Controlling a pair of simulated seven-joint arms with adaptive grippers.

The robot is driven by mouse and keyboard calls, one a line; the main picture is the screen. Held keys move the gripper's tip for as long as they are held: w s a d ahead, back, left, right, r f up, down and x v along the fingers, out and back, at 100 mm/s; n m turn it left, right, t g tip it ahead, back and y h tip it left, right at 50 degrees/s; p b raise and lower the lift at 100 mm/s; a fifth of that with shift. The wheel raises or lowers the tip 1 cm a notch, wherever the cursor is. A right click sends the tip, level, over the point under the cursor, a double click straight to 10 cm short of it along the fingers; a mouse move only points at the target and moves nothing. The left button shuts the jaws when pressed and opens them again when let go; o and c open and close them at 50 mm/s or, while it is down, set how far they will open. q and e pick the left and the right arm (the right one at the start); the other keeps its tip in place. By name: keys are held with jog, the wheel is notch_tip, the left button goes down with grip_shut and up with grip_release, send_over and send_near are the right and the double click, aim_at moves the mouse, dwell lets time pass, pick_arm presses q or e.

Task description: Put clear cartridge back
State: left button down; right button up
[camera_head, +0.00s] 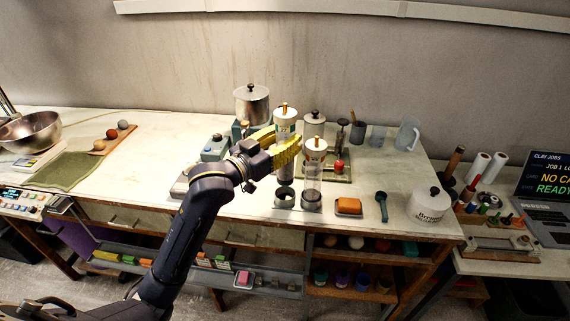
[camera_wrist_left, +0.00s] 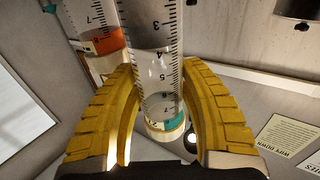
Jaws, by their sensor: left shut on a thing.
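My left gripper (camera_head: 290,149) has yellow ribbed fingers around a clear graduated cartridge (camera_head: 285,116) that has a white cap and a teal band. In the left wrist view the fingers (camera_wrist_left: 160,115) stand on both sides of this clear cartridge (camera_wrist_left: 154,60). The cartridge looks upright above a dark ring (camera_head: 284,197); I cannot tell whether its lower end touches it. A second clear cylinder (camera_head: 315,146) with an orange band stands close to the right; it also shows in the left wrist view (camera_wrist_left: 98,40). My right gripper is out of view.
An orange block (camera_head: 348,206) in a tray, a dark scoop (camera_head: 382,206) and a white lidded pot (camera_head: 430,206) lie to the right. A clear pitcher (camera_head: 408,134) stands at the back. The left-middle worktop is mostly clear.

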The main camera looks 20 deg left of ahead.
aim_at(279, 167)
pick_arm(q)
jog(key=shift+f, duration=4.15)
jog(key=c, duration=0.8)
grip_release()
jog(key=v, duration=1.2)
